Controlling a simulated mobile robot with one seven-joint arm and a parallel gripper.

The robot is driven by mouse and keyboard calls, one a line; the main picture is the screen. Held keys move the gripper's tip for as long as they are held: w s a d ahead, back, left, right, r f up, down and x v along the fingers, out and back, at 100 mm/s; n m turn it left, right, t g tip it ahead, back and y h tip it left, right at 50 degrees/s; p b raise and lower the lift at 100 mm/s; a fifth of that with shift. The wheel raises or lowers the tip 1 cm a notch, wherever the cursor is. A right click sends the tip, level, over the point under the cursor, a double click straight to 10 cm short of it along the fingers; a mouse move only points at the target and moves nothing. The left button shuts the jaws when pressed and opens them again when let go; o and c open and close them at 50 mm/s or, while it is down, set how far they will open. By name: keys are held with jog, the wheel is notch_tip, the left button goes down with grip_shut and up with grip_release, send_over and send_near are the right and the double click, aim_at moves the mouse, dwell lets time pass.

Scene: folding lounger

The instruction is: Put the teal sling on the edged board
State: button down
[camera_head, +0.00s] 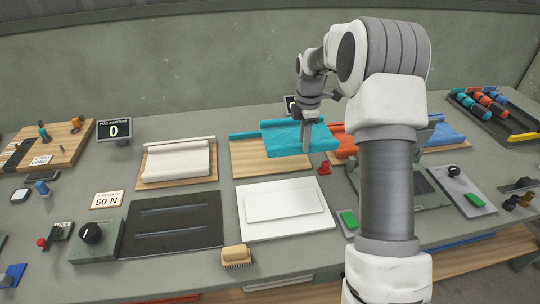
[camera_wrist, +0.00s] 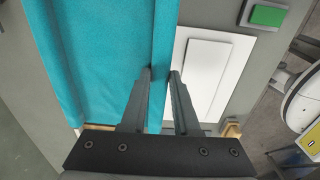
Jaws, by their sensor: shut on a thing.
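The gripper is shut on that hem. A white board (camera_head: 285,225) with a raised rectangular panel lies in front of the wooden board; it also shows in the wrist view (camera_wrist: 183,52). I cannot tell for certain which board is the edged one.
A cream sling (camera_head: 177,163) lies on a wooden board to the left. A dark slotted board (camera_head: 150,245), a wooden brush (camera_head: 236,256) and a small red object (camera_head: 323,169) lie around the white board. An orange sling (camera_head: 343,141) and blue sling (camera_head: 447,134) are partly hidden by my arm.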

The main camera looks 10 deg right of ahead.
aim_at(273, 137)
jog(key=w+a+f, duration=0.4)
jog(key=a, duration=0.1)
jog(key=w+a+f, duration=0.2)
jog(key=w+a, duration=0.1)
jog(key=shift+f+p, duration=0.15)
jog(key=shift+p, duration=0.2)
jog(key=shift+f, duration=2)
jog(key=shift+f, duration=0.1)
jog(key=shift+f, duration=0.15)
jog(key=c, duration=0.7)
grip_release()
jog(key=shift+o, duration=0.2)
